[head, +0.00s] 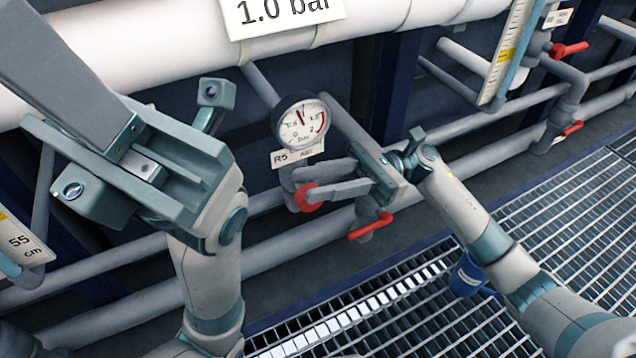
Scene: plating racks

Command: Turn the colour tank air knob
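A round red knob (304,201) sits on the pipework just below a pressure gauge (302,123), above whose "bar" marking a needle points up. A tag (297,155) under the gauge reads R5 and a small word that looks like AIR. My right gripper (303,184) comes in from the right with its two fingers apart. Its lower fingertip overlaps the red knob in the picture, and the upper finger lies just above the knob. Whether they touch the knob is unclear.
A sign (284,12) above the gauge reads 1.0 bar. A red lever valve (370,227) sits close below my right gripper. More red handles (569,49) are at the upper right. Pipes run along the wall. A blue bucket (467,275) stands on the grating (400,322).

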